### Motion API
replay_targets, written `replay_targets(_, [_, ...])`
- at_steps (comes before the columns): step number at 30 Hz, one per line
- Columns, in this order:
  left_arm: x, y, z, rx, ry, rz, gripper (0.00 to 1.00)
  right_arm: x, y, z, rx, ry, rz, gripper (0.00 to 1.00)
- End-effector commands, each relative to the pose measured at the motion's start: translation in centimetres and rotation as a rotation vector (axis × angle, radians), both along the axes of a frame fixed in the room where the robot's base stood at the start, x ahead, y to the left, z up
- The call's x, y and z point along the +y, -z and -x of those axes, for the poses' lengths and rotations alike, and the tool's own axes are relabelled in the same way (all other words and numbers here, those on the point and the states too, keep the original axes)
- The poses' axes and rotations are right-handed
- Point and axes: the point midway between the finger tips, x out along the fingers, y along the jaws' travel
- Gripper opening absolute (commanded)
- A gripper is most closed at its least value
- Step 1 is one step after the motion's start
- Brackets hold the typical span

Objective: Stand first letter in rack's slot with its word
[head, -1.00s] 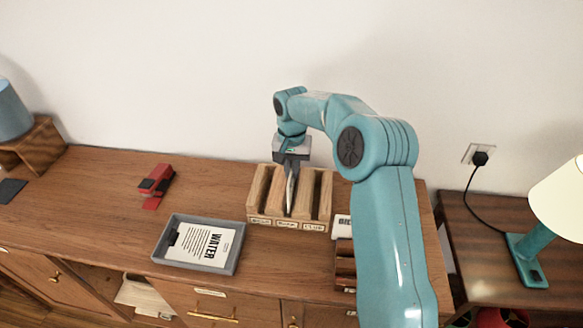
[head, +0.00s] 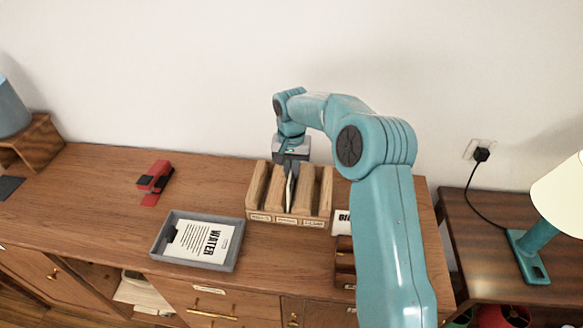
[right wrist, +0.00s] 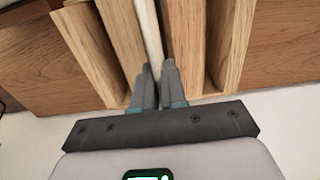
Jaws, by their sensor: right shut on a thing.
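The wooden rack (head: 325,192) stands on the sideboard, with upright dividers and small labels on its front edge, too small to read surely. My right gripper (head: 291,165) is above its rear part, shut on a thin white letter (head: 290,190). The letter stands on edge in the middle slot, between dividers; its lower edge is hidden. In the right wrist view the fingers (right wrist: 158,88) pinch the letter (right wrist: 149,35) among the rack's dividers (right wrist: 185,35). Another letter, headed WATER (head: 200,242), lies flat in the grey tray (head: 194,264). My left gripper is out of view.
A card (head: 342,222) and a brown holder (head: 345,262) are at the right, partly behind my arm. A lamp (head: 530,245) stands on the right-hand side table. The sideboard between stapler and rack is clear.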

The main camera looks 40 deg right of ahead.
Motion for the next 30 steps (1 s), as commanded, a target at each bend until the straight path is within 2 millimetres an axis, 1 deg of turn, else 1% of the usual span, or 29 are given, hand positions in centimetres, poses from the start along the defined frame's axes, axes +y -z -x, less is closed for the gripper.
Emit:
replay_targets(16, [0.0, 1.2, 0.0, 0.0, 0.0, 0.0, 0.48, 0.0, 1.8, 0.0, 0.001, 0.0, 0.0, 0.0])
replay_targets(26, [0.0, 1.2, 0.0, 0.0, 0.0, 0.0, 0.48, 0.0, 1.9, 0.0, 0.0, 0.0, 0.0, 0.0])
replay_targets(27, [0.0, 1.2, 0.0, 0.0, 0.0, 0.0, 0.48, 0.0, 1.9, 0.0, 0.0, 0.0, 0.0, 0.21])
replay_targets(29, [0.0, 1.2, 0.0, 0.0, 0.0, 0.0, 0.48, 0.0, 1.9, 0.0, 0.0, 0.0, 0.0, 0.4])
replay_targets(30, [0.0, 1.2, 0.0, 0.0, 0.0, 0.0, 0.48, 0.0, 1.9, 0.0, 0.0, 0.0, 0.0, 0.41])
